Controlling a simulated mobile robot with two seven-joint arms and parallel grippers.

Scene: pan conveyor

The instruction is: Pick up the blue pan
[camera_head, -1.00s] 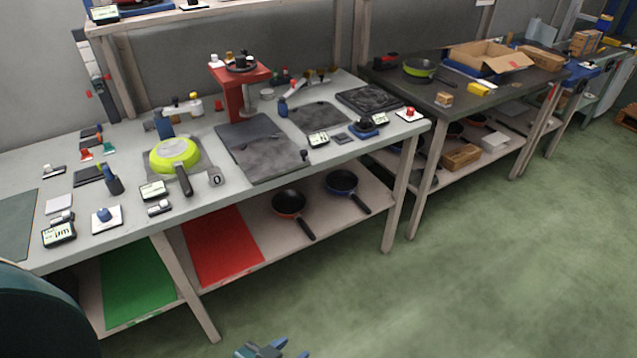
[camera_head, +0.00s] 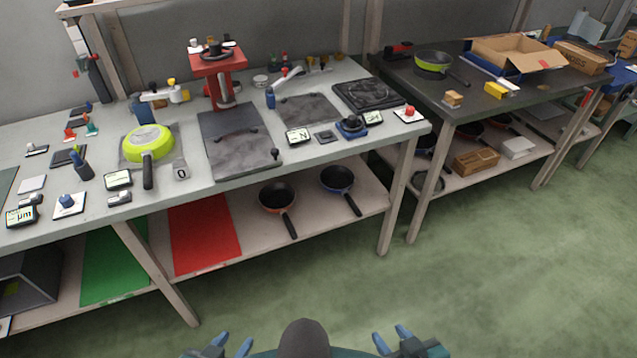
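The blue pan (camera_head: 337,178) sits on the lower shelf of the near workbench, at its right part, with its black handle pointing toward me and to the right. An orange-red pan (camera_head: 276,196) sits to its left on the same shelf. My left gripper (camera_head: 233,344) is at the bottom edge, open and empty, with blue fingertips apart. My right gripper (camera_head: 392,340) is at the bottom edge to the right, open and empty. Both are well apart from the pans, over the floor.
The workbench top (camera_head: 240,185) holds a lime-green pan (camera_head: 149,142), a red press (camera_head: 217,66) and several small devices. A bench leg (camera_head: 398,195) stands right of the blue pan. Red (camera_head: 204,235) and green (camera_head: 115,265) mats lie left on the shelf. The green floor (camera_head: 480,290) is clear.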

